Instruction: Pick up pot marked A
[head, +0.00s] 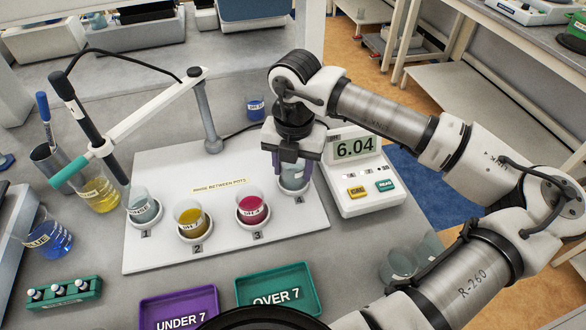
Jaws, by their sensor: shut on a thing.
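Several small glass pots stand in numbered round spots on the white board (150,245). The pot at spot 1 (143,207) holds a pale liquid, the pot at spot 2 (192,219) a yellow one, and the pot at spot 3 (251,208) a magenta one. My gripper (291,172) points down at spot 4, shut on the pot there (295,181), which looks pale and is partly hidden by the fingers. The pot still appears at its spot; I cannot tell whether it is raised. No letter A is readable on any pot.
A meter (358,172) reading 6.04 stands right of the board. A probe arm (140,118) on a post reaches over the left side. Purple UNDER 7 (180,309) and green OVER 7 (277,290) trays lie in front. Empty glass beakers (400,264) stand near my arm.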

